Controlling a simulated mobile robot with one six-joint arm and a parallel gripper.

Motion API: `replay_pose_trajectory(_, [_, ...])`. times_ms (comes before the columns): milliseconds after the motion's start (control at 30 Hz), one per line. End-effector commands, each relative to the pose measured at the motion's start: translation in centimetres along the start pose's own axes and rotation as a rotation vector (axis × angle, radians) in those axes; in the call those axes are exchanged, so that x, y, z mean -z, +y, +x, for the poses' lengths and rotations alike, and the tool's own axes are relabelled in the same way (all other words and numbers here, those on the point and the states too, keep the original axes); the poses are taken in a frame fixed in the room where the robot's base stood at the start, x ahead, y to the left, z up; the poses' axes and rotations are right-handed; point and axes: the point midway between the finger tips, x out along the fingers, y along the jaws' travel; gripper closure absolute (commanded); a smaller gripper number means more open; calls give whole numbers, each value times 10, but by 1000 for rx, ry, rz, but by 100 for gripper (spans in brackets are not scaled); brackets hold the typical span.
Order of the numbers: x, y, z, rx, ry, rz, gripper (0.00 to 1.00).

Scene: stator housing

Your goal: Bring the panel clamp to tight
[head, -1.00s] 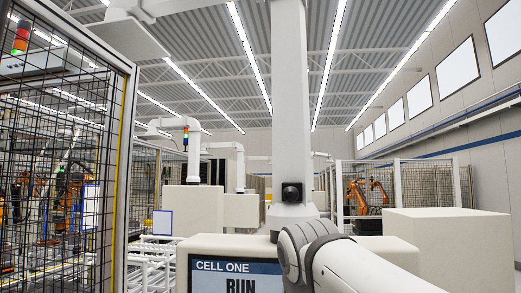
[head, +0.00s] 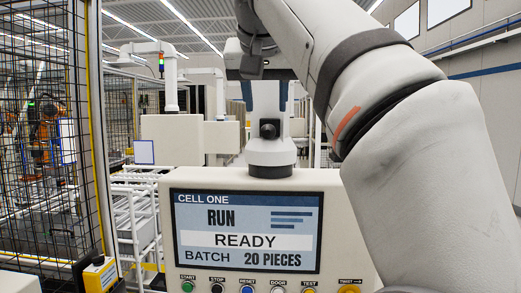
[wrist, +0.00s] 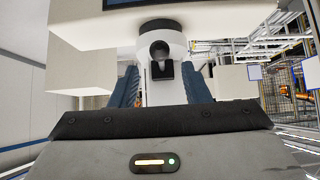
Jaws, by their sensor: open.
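The panel clamp (head: 269,129) is a small black part on the front of the white collar just above the operator panel (head: 166,240). In the wrist view, which is upside down, the clamp (wrist: 162,69) sits near the middle of the white column. My gripper (head: 264,97) is open in front of the column, its blue fingers spread just above the clamp in the head view. In the wrist view my gripper (wrist: 160,78) has one finger on each side of the clamp, apart from it. I cannot tell whether the clamp is tight or loose.
The panel screen (head: 247,231) reads RUN and READY, with a row of buttons below it. A mesh fence (head: 40,150) and a yellow box (head: 100,274) stand at left. White pipe racking (head: 130,205) stands beside the panel. My arm covers the right side.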

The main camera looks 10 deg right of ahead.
Motion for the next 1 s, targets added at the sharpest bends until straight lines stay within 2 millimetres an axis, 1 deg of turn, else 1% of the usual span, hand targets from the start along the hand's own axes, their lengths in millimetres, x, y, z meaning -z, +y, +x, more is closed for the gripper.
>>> replay_pose_trajectory(833, [0,1,69,-1,-2,1,57])
replay_pose_trajectory(1000, [-1,1,71,-1,-1,0,57])
